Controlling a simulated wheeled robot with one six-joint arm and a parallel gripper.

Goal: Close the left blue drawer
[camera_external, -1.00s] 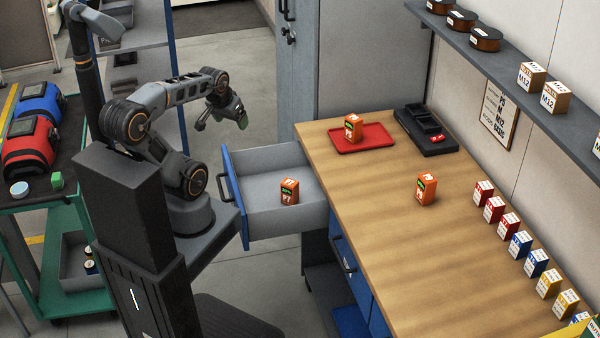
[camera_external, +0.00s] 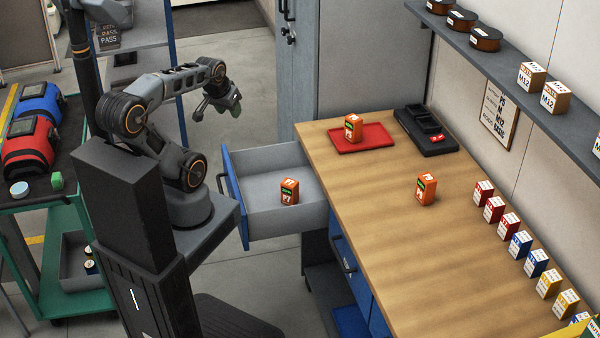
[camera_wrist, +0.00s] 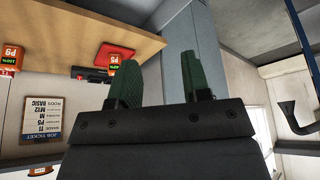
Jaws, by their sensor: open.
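The left blue drawer (camera_external: 234,197) is pulled out from the left end of the workbench, its blue front facing my arm. An orange box (camera_external: 289,191) stands inside it. My gripper (camera_external: 217,114) is in the air up and to the left of the drawer, apart from it. In the wrist view its two green fingers (camera_wrist: 155,82) are spread with nothing between them. The drawer does not show clearly in the wrist view.
The wooden workbench (camera_external: 375,230) bears a red tray (camera_external: 377,139) with an orange box on it, another orange box (camera_external: 426,189) and a black device (camera_external: 426,131). A grey cabinet (camera_external: 365,60) stands behind. A green cart (camera_external: 85,215) is at the left.

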